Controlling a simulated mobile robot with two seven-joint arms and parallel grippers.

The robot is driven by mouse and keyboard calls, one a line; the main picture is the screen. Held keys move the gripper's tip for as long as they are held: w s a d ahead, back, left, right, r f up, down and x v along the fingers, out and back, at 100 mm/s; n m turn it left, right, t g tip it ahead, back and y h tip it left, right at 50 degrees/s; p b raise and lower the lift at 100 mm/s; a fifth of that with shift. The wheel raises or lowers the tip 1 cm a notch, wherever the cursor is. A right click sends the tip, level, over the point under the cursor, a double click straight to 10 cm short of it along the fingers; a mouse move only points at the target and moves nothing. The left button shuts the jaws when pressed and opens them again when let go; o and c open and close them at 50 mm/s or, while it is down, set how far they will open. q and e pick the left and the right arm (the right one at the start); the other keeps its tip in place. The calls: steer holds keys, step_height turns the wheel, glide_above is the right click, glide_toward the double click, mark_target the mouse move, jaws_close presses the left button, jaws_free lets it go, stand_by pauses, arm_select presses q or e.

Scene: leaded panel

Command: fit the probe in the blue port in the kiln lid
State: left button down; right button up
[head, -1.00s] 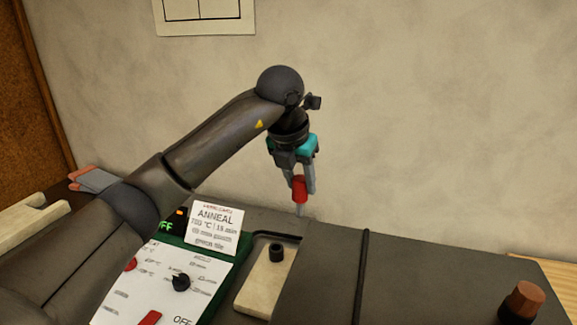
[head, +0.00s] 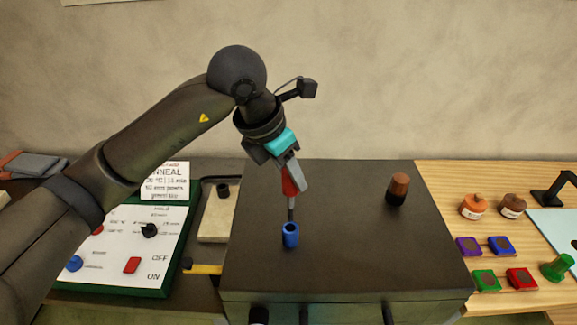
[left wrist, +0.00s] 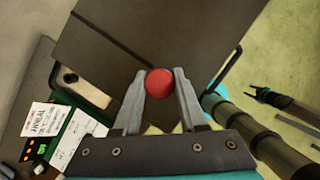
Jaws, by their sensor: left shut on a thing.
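My left gripper (head: 291,182) is shut on the red grip of the probe (head: 290,187), which hangs tip down above the dark kiln lid (head: 340,215). The probe's thin dark shaft ends close to the rim of the blue port (head: 291,235), a short tube standing on the lid. I cannot tell whether the tip is over the opening or behind it. In the left wrist view, the probe's round red end (left wrist: 160,84) sits between my fingers, and the blue port is hidden. A small dark gripper, seemingly my right one (left wrist: 257,93), shows at the right there; its opening is unclear.
A brown-topped peg (head: 398,188) stands on the lid's right. Left of the kiln are a cream block (head: 216,220) with a dark collar and a control panel (head: 125,240) with a card. Jars (head: 473,206) and coloured squares (head: 484,280) lie on the wooden bench at right.

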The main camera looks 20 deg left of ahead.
mark_target(290, 193)
arm_select(q)
steer(key=shift+f+b, duration=1.45)
steer(key=shift+f, duration=1.05)
steer(key=shift+b, duration=0.45)
steer(key=shift+f+b, duration=2.65)
steer(key=shift+f, duration=0.2)
steer(key=shift+c, duration=1.9)
jaws_free()
